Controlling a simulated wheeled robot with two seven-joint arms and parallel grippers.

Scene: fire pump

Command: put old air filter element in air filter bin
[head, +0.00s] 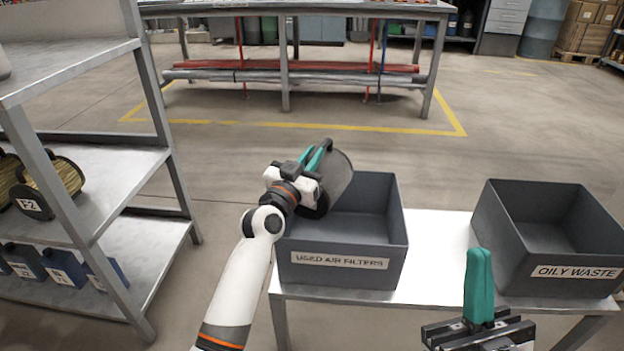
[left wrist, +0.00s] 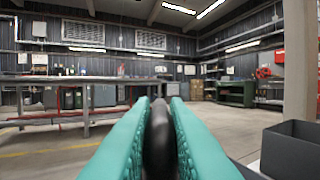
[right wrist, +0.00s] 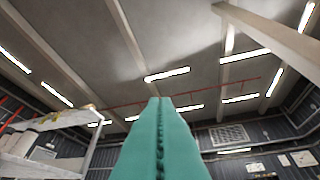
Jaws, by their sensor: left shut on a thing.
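The old air filter element (head: 336,182) is a dark grey cylinder with a black handle. My left gripper (head: 318,156) is shut on its handle, and the dark handle shows between the teal fingers in the left wrist view (left wrist: 158,140). The element hangs tilted over the left side of the air filter bin (head: 340,268), a dark grey open box labelled USED AIR FILTERS. It hides part of the bin's left rim, and I cannot tell whether it touches it. My right gripper (head: 479,285) is shut and empty, pointing up in front of the bench; its fingers meet in the right wrist view (right wrist: 160,140).
A second grey bin (head: 550,285) labelled OILY WASTE stands to the right on the same white bench (head: 440,245). A metal shelf (head: 130,180) with filters and blue canisters (head: 62,268) stands at the left. A workbench (head: 290,10) stands at the back.

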